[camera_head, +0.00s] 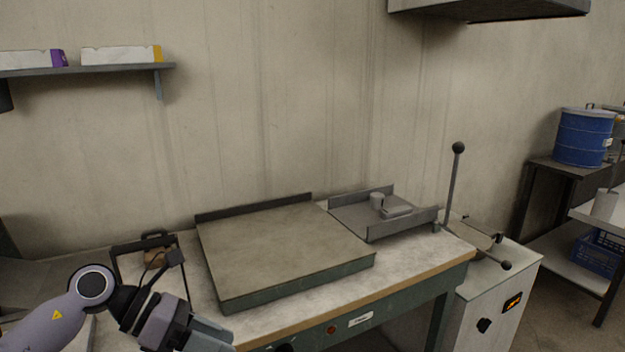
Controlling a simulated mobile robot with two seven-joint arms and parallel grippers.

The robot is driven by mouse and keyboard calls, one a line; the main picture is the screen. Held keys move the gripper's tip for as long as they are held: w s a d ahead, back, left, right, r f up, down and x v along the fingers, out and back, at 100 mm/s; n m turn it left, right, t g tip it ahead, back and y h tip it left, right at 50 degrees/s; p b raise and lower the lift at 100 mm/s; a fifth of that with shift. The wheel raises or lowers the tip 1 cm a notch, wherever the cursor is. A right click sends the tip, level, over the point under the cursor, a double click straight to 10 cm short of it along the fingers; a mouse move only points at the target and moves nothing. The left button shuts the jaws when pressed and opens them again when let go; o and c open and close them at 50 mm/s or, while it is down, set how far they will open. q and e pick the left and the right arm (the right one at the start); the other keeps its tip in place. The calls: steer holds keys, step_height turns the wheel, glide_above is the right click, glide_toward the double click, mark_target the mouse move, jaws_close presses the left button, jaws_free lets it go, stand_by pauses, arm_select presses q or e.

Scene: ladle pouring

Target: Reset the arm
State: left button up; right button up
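My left arm comes in from the lower left, and its gripper (210,336) shows at the bottom edge, in front of the workbench's (300,318) left front edge. The gripper is partly cut off by the frame, so its fingers cannot be judged open or shut. I see nothing clearly held in it. My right gripper is not in view. No ladle can be made out.
A raised flat plate (280,245) covers the bench's middle. A grey tray (348,222) with small metal parts is right of it. An upright lever (452,185) with a black knob stands by a white cabinet (490,310). A wall shelf (90,70) holds boxes.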

arm_select(q)
steer(key=s+d+n+t+h, duration=0.3)
steer(key=d+n+h, duration=0.3)
steer(key=n, duration=0.1)
steer(key=s+a+f+n+t+y, duration=0.1)
steer(key=a+f+n+t+y, duration=0.35)
steer(key=n, duration=0.95)
steer(key=a+f+n+t+y, duration=0.2)
steer(key=f+n+t+y, duration=0.5)
steer(key=n, duration=0.6)
steer(key=s+a+f+n+g+y, duration=0.2)
steer(key=s+f+n, duration=0.3)
steer(key=s+f, duration=0.1)
steer(key=s+a+f+n+g+y+p, duration=0.1)
steer(key=s+a+f+n+g, duration=0.1)
steer(key=s+f+n, duration=0.4)
steer(key=shift+s+f+g+y, duration=0.35)
steer(key=shift+s+f+g, duration=0.25)
steer(key=shift+s, duration=0.25)
